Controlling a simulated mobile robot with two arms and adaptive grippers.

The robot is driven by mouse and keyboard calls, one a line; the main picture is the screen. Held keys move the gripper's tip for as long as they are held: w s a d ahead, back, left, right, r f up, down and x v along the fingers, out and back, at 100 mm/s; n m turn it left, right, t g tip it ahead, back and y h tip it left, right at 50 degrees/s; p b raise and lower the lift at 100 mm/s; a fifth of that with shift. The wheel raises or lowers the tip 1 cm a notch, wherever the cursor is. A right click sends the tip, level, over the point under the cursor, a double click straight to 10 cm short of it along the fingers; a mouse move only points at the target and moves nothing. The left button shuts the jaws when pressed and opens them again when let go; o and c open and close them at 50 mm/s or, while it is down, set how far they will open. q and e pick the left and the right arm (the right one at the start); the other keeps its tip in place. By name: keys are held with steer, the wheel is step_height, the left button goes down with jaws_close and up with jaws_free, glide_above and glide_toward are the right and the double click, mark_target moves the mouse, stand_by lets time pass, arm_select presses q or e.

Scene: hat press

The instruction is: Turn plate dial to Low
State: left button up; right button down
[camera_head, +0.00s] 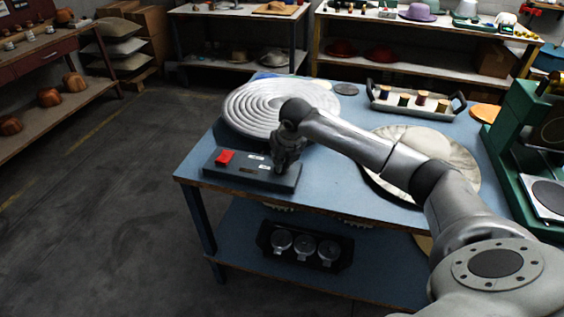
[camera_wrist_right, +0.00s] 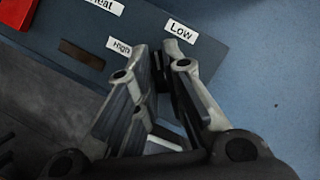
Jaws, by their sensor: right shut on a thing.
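The dark control box (camera_head: 228,176) sits at the front left of the blue table. It carries a red switch (camera_head: 225,157), also in the right wrist view (camera_wrist_right: 14,14). White labels read "High" (camera_wrist_right: 119,47) and "Low" (camera_wrist_right: 180,32). My right gripper (camera_head: 283,170) reaches down onto the right part of the box. In the right wrist view its fingers (camera_wrist_right: 157,60) are closed around the small dark plate dial (camera_wrist_right: 159,72), beside the two labels. The fingers hide most of the dial, so I cannot tell its setting. My left gripper is not in view.
A round grey ridged plate (camera_head: 245,105) lies behind the box. A pale round disc (camera_head: 462,165) lies under my right forearm. A tray with spools (camera_head: 410,104) and a green machine (camera_head: 500,150) stand farther right. Floor left of the table is clear.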

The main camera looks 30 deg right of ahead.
steer(key=m, duration=0.1)
steer(key=m+h+b, duration=0.1)
steer(key=m, duration=0.2)
steer(key=shift+a+f+g, duration=0.25)
steer(key=shift+g, duration=0.15)
steer(key=shift+m+g+h+b, duration=0.4)
steer(key=shift+m+h+b, duration=0.3)
steer(key=shift+m, duration=1)
steer(key=c, duration=1.5)
jaws_free()
steer(key=shift+r, duration=0.2)
steer(key=shift+r, duration=0.3)
steer(key=v, duration=1.1)
steer(key=shift+s+a, duration=0.1)
steer(key=shift+a, duration=0.05)
